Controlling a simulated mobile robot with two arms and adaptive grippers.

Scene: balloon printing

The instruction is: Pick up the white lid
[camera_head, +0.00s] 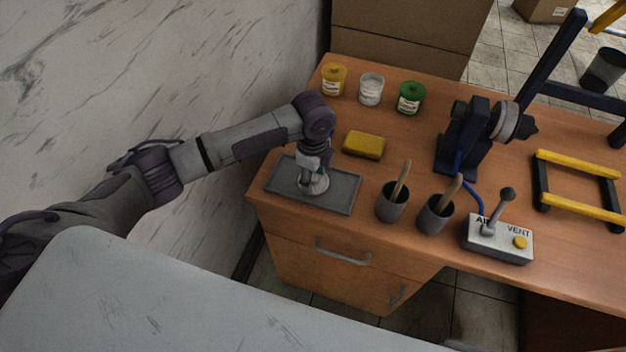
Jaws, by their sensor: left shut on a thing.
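The white lid (313,185) is at the middle of the grey tray (340,200) on the desk's left end. My left gripper (311,176) points down from above and is shut on the lid. The wrist partly hides the fingers and the lid's top. I cannot tell whether the lid touches the tray or is slightly above it. A white jar (371,90) stands behind, between a yellow jar (333,80) and a green jar (409,98). My right gripper is not in view.
A yellow sponge (364,145) lies behind the tray. Two grey cups with handles, (391,206) and (434,219), stand to its right. Farther right are an AIR/VENT control box (498,240), a dark machine (466,140) and a yellow-black frame (578,187). A marbled wall (170,70) borders the left.

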